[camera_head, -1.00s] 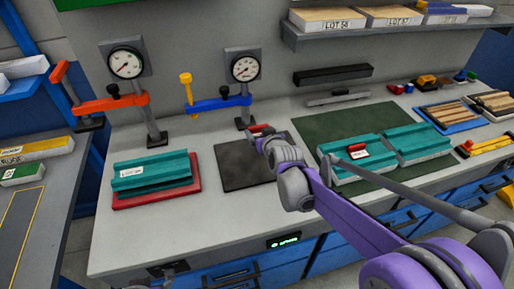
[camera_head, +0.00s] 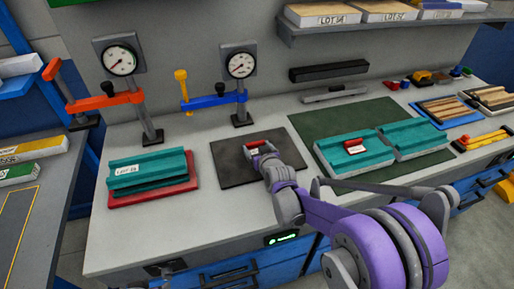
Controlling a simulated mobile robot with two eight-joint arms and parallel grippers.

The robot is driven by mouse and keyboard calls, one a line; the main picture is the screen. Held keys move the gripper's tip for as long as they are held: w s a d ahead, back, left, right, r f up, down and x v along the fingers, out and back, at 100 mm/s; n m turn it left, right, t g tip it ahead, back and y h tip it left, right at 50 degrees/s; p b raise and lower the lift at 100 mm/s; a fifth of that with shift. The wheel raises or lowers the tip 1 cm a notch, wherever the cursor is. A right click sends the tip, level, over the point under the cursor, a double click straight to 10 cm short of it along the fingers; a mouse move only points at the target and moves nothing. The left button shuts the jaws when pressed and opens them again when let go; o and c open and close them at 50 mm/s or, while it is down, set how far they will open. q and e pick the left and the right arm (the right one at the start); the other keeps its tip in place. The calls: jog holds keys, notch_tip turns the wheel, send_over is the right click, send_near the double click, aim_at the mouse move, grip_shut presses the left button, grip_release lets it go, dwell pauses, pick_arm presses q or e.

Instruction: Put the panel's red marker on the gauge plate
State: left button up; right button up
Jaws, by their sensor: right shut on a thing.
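My right gripper (camera_head: 258,150) is shut on a small red piece (camera_head: 258,143), probably a red marker, over the dark plate (camera_head: 232,173) below the blue-clamp gauge (camera_head: 240,65). Whether the piece touches the plate I cannot tell; the fingers partly hide it. Two teal panel blocks (camera_head: 415,139) lie side by side on the dark green mat (camera_head: 320,125). A red marker with a white label (camera_head: 356,146) sits on the left block. Another teal block (camera_head: 150,170) with a white label lies on a red plate (camera_head: 190,188) at left. My left gripper is not in view.
A red-orange clamp (camera_head: 105,101) and a blue clamp (camera_head: 215,100) stand behind the plates. A black bar (camera_head: 328,70) is on the back wall. Trays with wooden strips (camera_head: 450,110) are at the right. Bare worktop (camera_head: 215,225) lies in front of the dark plate.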

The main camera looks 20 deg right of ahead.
jog(key=shift+f+b, duration=0.35)
jog(key=shift+f, duration=0.2)
jog(key=o, duration=1.1)
jog(key=shift+r, duration=0.15)
jog(key=shift+r+p, duration=0.3)
jog(key=shift+p, duration=0.05)
jog(key=shift+r+p, duration=0.4)
jog(key=shift+r, duration=0.15)
jog(key=v, duration=1.2)
jog(key=shift+f, duration=0.3)
jog(key=s+f+g, duration=0.1)
jog(key=s, duration=0.3)
jog(key=s+f+g, duration=0.1)
jog(key=s, duration=0.3)
jog(key=s+a+g, duration=0.1)
jog(key=s+g, duration=0.1)
jog(key=s, duration=0.2)
jog(key=shift+f, duration=0.4)
jog(key=s+d+f+g, duration=0.1)
jog(key=s+f+g, duration=0.3)
jog(key=s, duration=0.9)
jog(key=shift+s, duration=0.3)
